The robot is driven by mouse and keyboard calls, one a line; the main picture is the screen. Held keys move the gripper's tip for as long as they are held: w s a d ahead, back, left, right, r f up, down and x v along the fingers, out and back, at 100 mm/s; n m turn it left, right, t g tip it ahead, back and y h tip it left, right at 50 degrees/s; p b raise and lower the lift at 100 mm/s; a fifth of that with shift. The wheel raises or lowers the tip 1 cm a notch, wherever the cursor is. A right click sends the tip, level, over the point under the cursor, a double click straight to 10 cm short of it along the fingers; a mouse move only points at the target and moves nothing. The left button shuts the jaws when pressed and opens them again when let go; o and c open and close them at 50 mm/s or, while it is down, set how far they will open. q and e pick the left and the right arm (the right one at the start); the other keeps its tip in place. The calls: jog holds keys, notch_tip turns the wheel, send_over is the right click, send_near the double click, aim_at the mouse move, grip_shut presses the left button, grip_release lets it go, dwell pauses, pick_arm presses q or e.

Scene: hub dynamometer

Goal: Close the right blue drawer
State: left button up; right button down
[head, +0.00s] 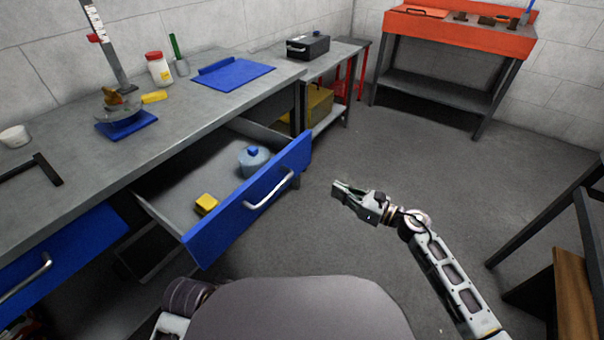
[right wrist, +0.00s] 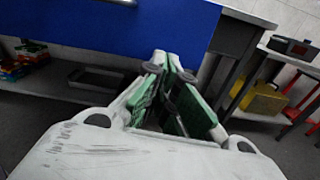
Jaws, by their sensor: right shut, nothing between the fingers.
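The right blue drawer (head: 225,222) is pulled out from under the grey workbench in the head view, with a metal bar handle (head: 270,188) on its front. A grey-blue round container (head: 254,162) and a small yellow block (head: 206,203) are inside it. My right gripper (head: 338,190) is shut and empty, to the right of the drawer front and apart from it. In the right wrist view the gripper (right wrist: 170,80) is below the blue drawer front (right wrist: 150,30) in the picture. My left gripper is not in view.
The left blue drawer (head: 60,255) appears shut. The workbench (head: 200,112) holds a blue mat (head: 232,75), a jar (head: 159,68) and a stand. An orange-topped bench (head: 460,28) is at the back; a dark frame (head: 560,220) stands at right. Open floor lies between.

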aim_at(294, 169)
jog(key=shift+n, duration=0.5)
jog(key=shift+a, duration=0.1)
